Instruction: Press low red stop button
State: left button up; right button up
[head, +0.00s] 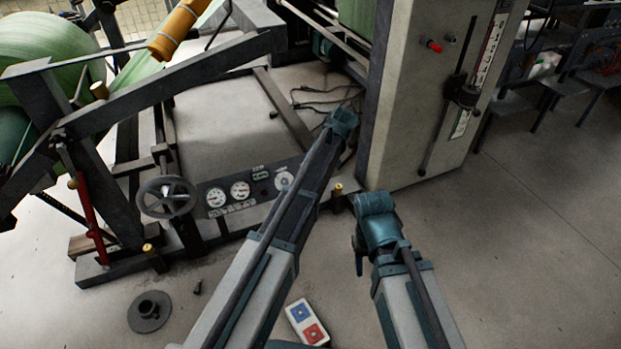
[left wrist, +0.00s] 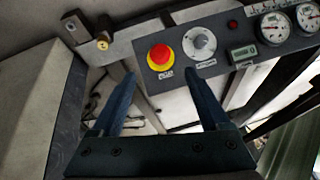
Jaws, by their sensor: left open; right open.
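In the left wrist view, a red mushroom stop button (left wrist: 160,54) on a yellow collar sits at the end of a dark control panel (left wrist: 240,38). My left gripper (left wrist: 161,76) is open, and the button shows between and beyond its fingertips, apart from them as far as I can see. In the head view the low control panel (head: 233,205) shows with its gauges, but my left arm covers the red button. The left gripper's fingers do not show clearly there. My right gripper (head: 359,250) hangs open and empty, right of the left arm.
A grey selector knob (left wrist: 199,43) is right beside the button. A handwheel (head: 167,197) stands left of the panel. A tall cabinet (head: 420,100) carries another, higher red knob (head: 434,46). A box with blue and red squares (head: 307,323) lies below.

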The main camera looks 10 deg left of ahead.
pick_arm(q)
jog(key=b+x, duration=0.7)
jog(key=x, duration=0.2)
jog(key=shift+a+f+b, duration=0.1)
jog(key=shift+f+b, duration=0.2)
jog(key=shift+b, duration=0.05)
grip_shut()
dwell(0.9)
